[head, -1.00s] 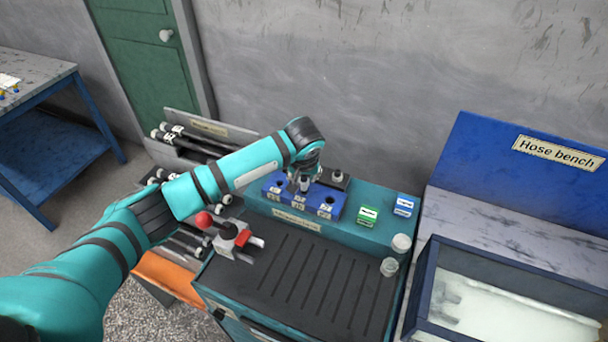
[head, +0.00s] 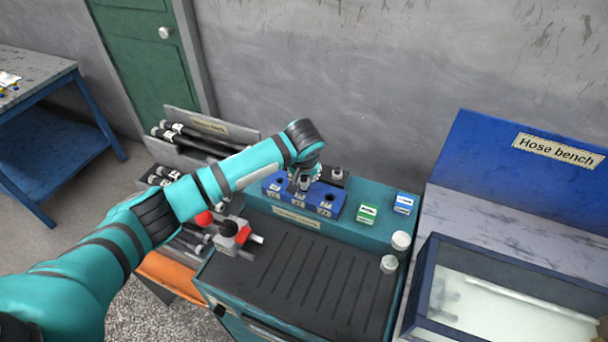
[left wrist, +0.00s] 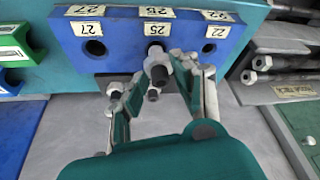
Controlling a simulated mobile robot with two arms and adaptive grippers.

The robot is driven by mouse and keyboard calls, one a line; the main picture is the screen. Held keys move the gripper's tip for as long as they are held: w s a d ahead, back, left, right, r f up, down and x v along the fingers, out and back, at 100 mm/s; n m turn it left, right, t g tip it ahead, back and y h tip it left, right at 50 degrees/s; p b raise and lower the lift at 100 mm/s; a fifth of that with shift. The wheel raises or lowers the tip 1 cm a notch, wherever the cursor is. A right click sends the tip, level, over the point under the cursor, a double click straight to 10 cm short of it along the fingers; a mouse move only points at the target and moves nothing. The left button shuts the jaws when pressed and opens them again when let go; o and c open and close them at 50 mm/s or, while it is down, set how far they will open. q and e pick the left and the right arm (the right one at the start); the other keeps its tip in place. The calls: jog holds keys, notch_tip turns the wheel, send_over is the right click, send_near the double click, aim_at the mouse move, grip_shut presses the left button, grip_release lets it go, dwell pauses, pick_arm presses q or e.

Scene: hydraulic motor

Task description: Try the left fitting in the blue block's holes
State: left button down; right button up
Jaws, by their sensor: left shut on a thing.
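The blue block (head: 328,211) stands on the teal bench shelf; in the left wrist view (left wrist: 120,40) it shows three holes labelled 27, 25 and 22. My left gripper (head: 304,176) is over the block's middle. In the left wrist view my left gripper (left wrist: 160,78) is shut on a metal fitting (left wrist: 158,70). The fitting's end lies at the middle hole, labelled 25, and partly covers it. I cannot tell whether it has entered the hole. The outer two holes look empty. My right gripper is not in view.
A dark block with a fitting (head: 337,174) stands behind the blue block. Green (head: 367,213) and blue-white (head: 404,204) boxes are to its right. A red-and-grey clamp (head: 235,235) is at the mat's left edge. The ribbed mat (head: 305,280) is mostly clear.

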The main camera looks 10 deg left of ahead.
pick_arm(q)
jog(key=shift+f, duration=0.4)
jog(key=shift+f+b, duration=0.55)
jog(key=shift+f, duration=0.25)
dwell(0.5)
jog(key=c, duration=0.9)
grip_release()
jog(key=shift+r, duration=0.1)
jog(key=v, duration=1.2)
jog(key=shift+d, duration=0.1)
jog(key=shift+s, duration=0.1)
